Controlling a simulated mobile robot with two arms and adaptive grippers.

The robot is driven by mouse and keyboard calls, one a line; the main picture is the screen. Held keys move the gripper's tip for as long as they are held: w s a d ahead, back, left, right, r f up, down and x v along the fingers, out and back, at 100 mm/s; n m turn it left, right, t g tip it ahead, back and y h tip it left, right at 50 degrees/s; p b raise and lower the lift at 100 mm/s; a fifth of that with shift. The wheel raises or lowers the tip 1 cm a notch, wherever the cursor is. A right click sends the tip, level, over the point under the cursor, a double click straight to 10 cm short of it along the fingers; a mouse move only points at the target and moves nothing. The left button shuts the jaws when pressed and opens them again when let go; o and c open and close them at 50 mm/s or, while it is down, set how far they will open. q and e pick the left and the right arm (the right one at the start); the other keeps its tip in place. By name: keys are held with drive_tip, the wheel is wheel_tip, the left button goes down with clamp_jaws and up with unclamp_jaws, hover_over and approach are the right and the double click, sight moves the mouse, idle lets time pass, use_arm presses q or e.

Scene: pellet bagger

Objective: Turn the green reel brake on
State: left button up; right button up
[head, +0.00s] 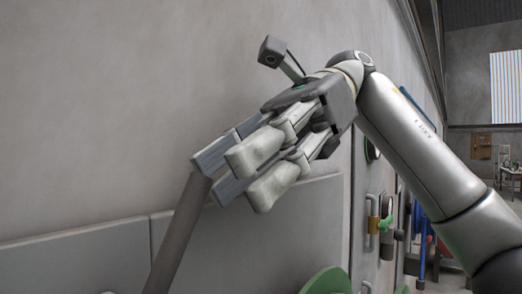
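My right gripper (222,176) reaches in from the right, its fingers pointing left and down in front of a grey wall. Its fingers lie close together in this view; I cannot tell whether they are open or shut. A dark grey bar (178,237) rises tilted from the bottom edge, and its upper end meets the fingertips in the picture. I cannot tell whether they touch. Part of a green rounded thing (327,282) shows at the bottom edge, and a small green handle (387,223) is on the right. I cannot tell which is the reel brake. My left gripper is out of view.
A large grey panel wall (120,100) fills the left and middle, with a raised lower panel (80,262). Fittings and a blue post (422,240) stand at the right, partly behind my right arm. An open room with a striped window (506,87) lies beyond.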

drive_tip(key=shift+v, duration=1.25)
